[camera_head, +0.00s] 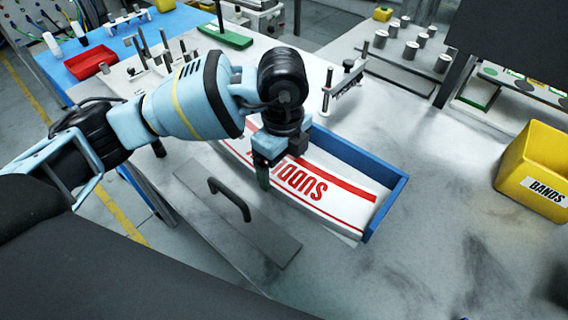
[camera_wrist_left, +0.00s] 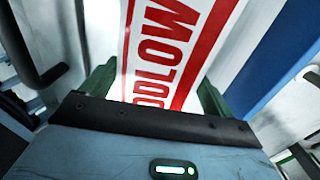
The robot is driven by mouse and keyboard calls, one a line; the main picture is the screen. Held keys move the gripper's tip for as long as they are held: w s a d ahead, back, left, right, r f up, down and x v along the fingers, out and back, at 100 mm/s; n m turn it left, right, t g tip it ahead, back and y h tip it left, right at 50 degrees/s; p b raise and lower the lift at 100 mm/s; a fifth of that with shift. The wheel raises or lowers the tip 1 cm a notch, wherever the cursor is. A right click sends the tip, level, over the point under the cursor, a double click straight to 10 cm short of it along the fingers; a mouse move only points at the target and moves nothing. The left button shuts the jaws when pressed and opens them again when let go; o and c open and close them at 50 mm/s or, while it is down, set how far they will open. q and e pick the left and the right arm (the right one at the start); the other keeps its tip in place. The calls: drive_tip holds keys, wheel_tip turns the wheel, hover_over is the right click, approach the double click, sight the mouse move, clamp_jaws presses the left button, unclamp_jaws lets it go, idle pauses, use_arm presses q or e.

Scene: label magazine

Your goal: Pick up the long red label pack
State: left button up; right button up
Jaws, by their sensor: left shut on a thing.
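The long red label pack (camera_head: 318,190) is white with red stripes and red lettering. It lies along a blue-walled tray (camera_head: 391,206) in the head view, its right end near the tray's right wall. My left gripper (camera_head: 267,172) points down over the pack's left-middle part and is shut on it. In the left wrist view the pack (camera_wrist_left: 166,50) runs between the two dark green fingers of my left gripper (camera_wrist_left: 155,88). My left arm hides part of the pack. I cannot tell whether the pack is clear of the tray floor. My right gripper is not in view.
A grey plate with a black handle (camera_head: 232,198) lies in front of the tray. A yellow BANDS bin (camera_head: 535,165) stands at the right. Behind the tray is a metal stand with pins (camera_head: 343,85). A red tray (camera_head: 92,62) is at far left.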

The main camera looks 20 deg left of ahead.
sight(283, 166)
use_arm(q)
wheel_tip(283, 166, up, 10)
drive_tip(key=shift+p, duration=0.3)
drive_tip(key=shift+r, duration=0.1)
